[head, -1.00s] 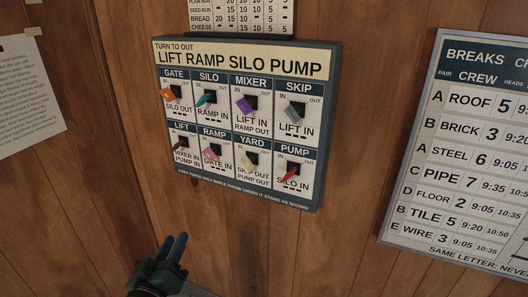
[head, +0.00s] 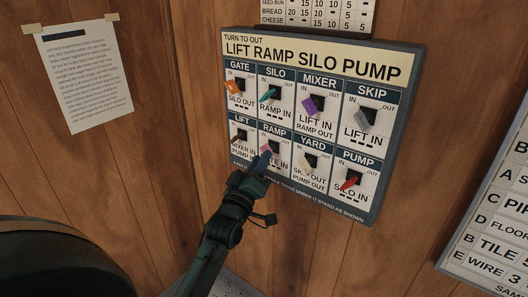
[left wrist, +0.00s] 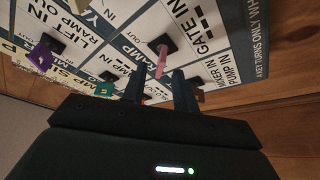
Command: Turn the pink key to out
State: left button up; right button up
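The pink key (head: 269,147) is in the slot of the RAMP switch, in the lower row of the key board (head: 300,199). My left gripper (head: 262,162) is in front of that switch and partly covers its label. In the left wrist view the pink key (left wrist: 161,60) stands out from its slot, and its end lies between the tips of my left gripper (left wrist: 161,78). The fingers are apart, with a gap visible on both sides of the key. My right gripper is in neither view.
Other keys stand close by: a teal key (head: 268,95), a purple key (head: 311,106), a cream key (head: 310,161) and a red key (head: 349,182). A paper sheet (head: 88,80) hangs at left and a breaks board (head: 500,200) at right.

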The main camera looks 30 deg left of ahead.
pick_arm(q)
jog(key=shift+x, duration=1.5)
jog(key=shift+c, duration=0.2)
grip_shut()
